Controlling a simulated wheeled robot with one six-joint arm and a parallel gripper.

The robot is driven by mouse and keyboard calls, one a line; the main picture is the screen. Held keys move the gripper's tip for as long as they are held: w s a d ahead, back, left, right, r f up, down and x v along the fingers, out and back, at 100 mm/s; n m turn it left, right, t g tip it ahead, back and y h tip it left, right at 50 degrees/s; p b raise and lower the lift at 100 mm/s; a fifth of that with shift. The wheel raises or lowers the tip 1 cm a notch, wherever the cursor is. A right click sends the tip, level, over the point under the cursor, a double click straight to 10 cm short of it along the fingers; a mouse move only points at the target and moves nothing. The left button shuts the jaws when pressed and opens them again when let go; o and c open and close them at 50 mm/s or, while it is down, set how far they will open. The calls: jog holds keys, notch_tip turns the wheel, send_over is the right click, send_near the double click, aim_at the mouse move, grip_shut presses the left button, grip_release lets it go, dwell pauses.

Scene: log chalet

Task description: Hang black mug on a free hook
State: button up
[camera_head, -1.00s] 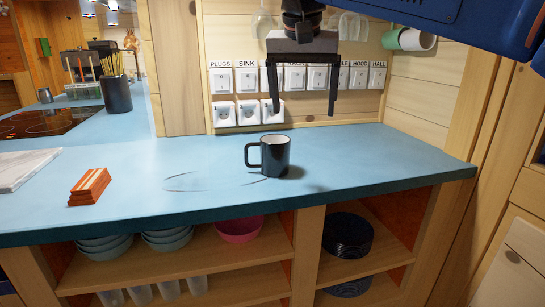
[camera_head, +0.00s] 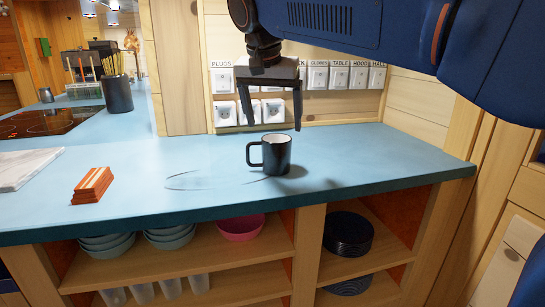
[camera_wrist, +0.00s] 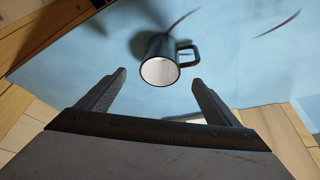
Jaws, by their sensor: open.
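The black mug (camera_head: 277,154) stands upright on the blue counter (camera_head: 330,165), with a light inside and its handle to the left in the head view. In the wrist view the mug (camera_wrist: 160,66) shows its open mouth, with its handle to the right. My gripper (camera_head: 271,128) is open and empty, pointing down, above and apart from the mug. In the wrist view its two fingers (camera_wrist: 158,80) stand apart, with the mug beyond and between their tips. The hooks cannot be made out now; my arm covers the upper wall.
A panel of labelled switches (camera_head: 340,77) is on the wall behind the mug. Orange and white coasters (camera_head: 92,185) and a marble board (camera_head: 25,168) lie to the left. A dark utensil holder (camera_head: 117,94) stands further back. The counter around the mug is clear.

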aim_at(276, 140)
jog(key=shift+x, duration=3.9)
jog(key=shift+w, duration=0.1)
jog(key=shift+r, duration=0.1)
jog(key=c, duration=1.4)
